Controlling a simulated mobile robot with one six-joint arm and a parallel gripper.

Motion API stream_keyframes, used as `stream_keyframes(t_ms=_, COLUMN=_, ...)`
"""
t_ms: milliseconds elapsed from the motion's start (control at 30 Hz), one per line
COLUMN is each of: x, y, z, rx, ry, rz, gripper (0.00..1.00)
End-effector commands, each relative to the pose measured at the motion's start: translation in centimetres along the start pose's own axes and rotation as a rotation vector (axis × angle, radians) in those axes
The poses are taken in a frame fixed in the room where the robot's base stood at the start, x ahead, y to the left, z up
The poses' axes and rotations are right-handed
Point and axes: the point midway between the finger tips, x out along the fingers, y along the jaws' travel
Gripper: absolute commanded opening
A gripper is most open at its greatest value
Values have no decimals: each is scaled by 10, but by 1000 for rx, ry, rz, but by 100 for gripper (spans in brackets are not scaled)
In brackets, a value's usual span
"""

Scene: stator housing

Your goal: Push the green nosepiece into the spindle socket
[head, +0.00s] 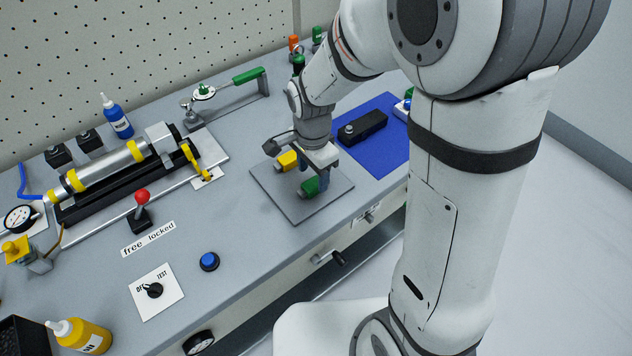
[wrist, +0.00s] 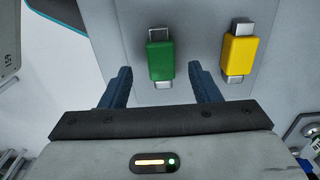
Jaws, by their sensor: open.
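The green nosepiece (wrist: 161,60) has a green body with metal ends and shows between my blue fingers in the wrist view. In the head view the green nosepiece (head: 310,187) is low over or on the grey plate (head: 282,200), partly hidden by my gripper. My gripper (wrist: 160,70) is open, with a visible gap on each side of the green piece. In the head view my gripper (head: 316,182) points down over the plate. I cannot tell for sure which part is the spindle socket.
A blue mat (head: 380,155) with a black block (head: 362,127) lies right of the plate. A long cylinder assembly (head: 105,172) and a green-handled clamp (head: 248,76) are left.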

Motion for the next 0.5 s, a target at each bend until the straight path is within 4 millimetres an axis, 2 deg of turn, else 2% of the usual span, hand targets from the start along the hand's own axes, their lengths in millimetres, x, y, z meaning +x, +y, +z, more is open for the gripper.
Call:
stream_keyframes(t_ms=233, x=35, y=-1, z=-5, rx=0, ry=-1, rz=3, gripper=56)
stream_keyframes(t_ms=500, x=40, y=-1, z=-5, rx=0, ry=0, rz=0, gripper=56)
